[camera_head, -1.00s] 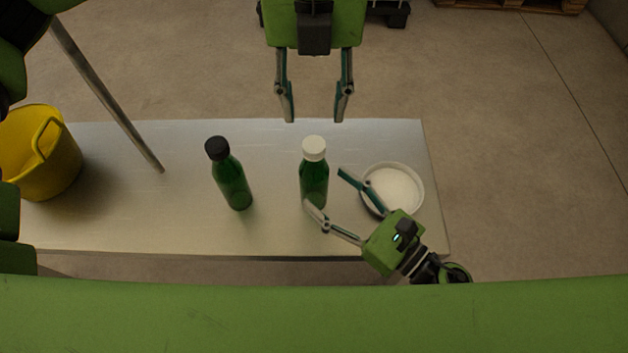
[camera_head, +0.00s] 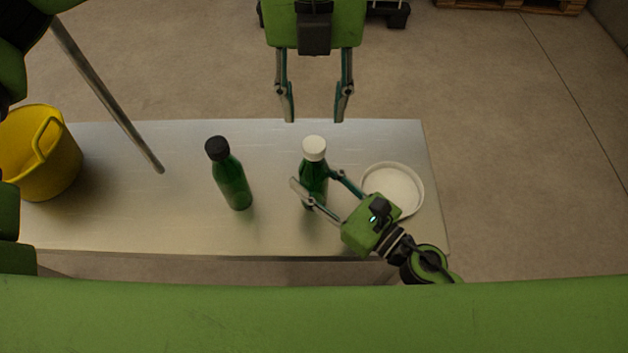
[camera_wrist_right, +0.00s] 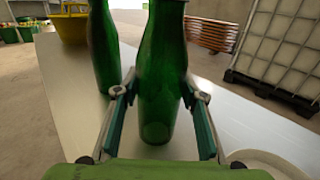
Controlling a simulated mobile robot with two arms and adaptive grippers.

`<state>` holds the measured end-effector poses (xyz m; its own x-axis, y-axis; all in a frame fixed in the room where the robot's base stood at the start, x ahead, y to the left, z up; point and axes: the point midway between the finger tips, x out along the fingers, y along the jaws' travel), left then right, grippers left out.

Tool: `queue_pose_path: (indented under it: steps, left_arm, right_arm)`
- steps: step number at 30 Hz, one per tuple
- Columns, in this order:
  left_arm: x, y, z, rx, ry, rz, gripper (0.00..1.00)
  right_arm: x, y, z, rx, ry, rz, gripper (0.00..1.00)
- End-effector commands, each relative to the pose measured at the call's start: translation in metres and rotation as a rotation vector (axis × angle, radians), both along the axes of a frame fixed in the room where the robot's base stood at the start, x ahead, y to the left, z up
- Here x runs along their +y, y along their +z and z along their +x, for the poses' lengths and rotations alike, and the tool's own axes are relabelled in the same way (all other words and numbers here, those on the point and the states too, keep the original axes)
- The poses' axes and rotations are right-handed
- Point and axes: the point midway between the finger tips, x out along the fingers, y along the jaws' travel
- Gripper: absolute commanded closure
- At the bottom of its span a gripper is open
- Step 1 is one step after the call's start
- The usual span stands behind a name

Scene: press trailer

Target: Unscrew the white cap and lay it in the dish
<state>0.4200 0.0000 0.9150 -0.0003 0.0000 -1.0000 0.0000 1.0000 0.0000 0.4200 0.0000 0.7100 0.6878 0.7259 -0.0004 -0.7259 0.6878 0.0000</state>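A green bottle (camera_head: 315,186) stands upright on the table with the white cap (camera_head: 314,148) on its neck. My right gripper (camera_head: 313,179) is open, its fingers on either side of this bottle's body below the cap. In the right wrist view the green bottle (camera_wrist_right: 162,95) stands between the two fingers; I cannot tell whether they touch it. The cap is out of that view. The white dish (camera_head: 421,196) is on the table right of the bottle, partly behind my right gripper. My left gripper (camera_head: 315,118) is open and empty, beyond the bottle at the table's far edge.
A second green bottle (camera_head: 233,187) with a black cap (camera_head: 217,148) stands to the left. A yellow bucket (camera_head: 62,160) is at the table's left end. A metal pole (camera_head: 105,95) slants over the table (camera_head: 130,215). The table is clear between pole and black-capped bottle.

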Motion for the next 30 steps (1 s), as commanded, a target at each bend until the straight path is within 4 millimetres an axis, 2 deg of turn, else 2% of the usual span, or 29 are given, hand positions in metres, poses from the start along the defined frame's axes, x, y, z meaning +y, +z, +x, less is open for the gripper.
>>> queue_pose_path:
  steps: [5, 8, 30]
  left_arm:
    - [-0.0001, 0.0, -0.0001, 0.0, -0.047, 0.0, 0.61]
    - [-0.0001, 0.0, -0.0001, 0.0, -0.154, 0.0, 0.61]
    - [-0.0004, 0.0, -0.0004, 0.001, -1.649, 0.0, 0.61]
  right_arm:
    - [-0.0002, 0.0001, 0.0001, 0.0, 0.0, 0.0, 1.0]
    - [-0.0002, 0.0001, 0.0001, 0.0, 0.0, 0.0, 1.0]
    - [-0.0002, 0.0003, 0.0001, -0.001, -0.001, 0.001, 1.0]
